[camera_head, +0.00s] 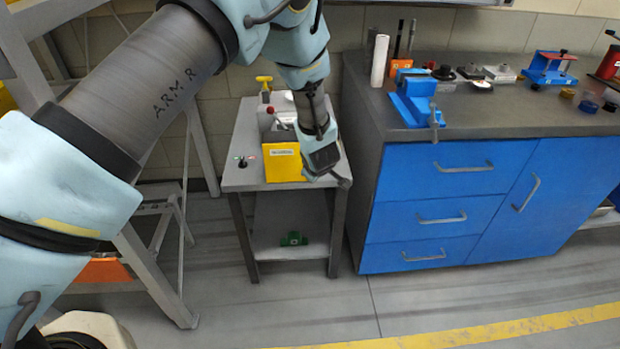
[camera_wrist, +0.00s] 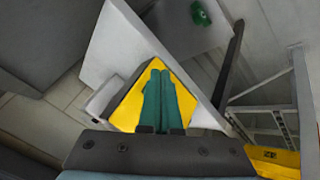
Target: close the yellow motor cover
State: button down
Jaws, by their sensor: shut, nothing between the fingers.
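The yellow motor cover (camera_head: 284,160), with a white label, is at the front of a grey machine (camera_head: 268,122) on a small grey table. It faces the head camera as an upright panel. My gripper (camera_head: 341,181) is at the cover's right side, near the table's front right. In the wrist view, its teal fingers (camera_wrist: 158,74) are together and empty, in front of the yellow cover (camera_wrist: 126,110) and hiding its middle. Whether they touch the cover cannot be told.
A small black knob (camera_head: 242,162) sits on the table (camera_head: 240,182) left of the cover. A green part (camera_head: 293,239) lies on the lower shelf. A blue workbench (camera_head: 440,200) with a vise (camera_head: 416,102) stands close on the right. A grey rack (camera_head: 155,245) stands left.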

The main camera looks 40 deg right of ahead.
jog(key=s+r, duration=0.6)
jog(key=r, duration=0.2)
jog(key=shift+s, duration=0.2)
jog(key=w+a+r+g, duration=0.1)
jog(key=w+a+r, duration=0.5)
jog(key=w+a, duration=0.6)
jog(key=w+a+r+m+y, duration=0.1)
jog(key=w+a+r, duration=0.15)
jog(key=a, duration=0.45)
jog(key=w+a+r, duration=0.2)
jog(key=w+a, duration=0.2)
jog(key=a, duration=0.3)
jog(key=s+a+r+g+y, duration=0.1)
jog(key=s+a, duration=0.1)
jog(key=a, duration=0.8)
jog(key=s+a+r+g+y, duration=0.1)
jog(key=s+a+r, duration=0.1)
jog(key=a, duration=0.8)
jog(key=s+a+r+m+g+y, duration=0.1)
jog(key=s+a, duration=0.3)
jog(key=a, duration=0.6)
jog(key=shift+r+y, duration=0.3)
jog(key=shift+r, duration=0.15)
jog(key=shift+s, duration=0.1)
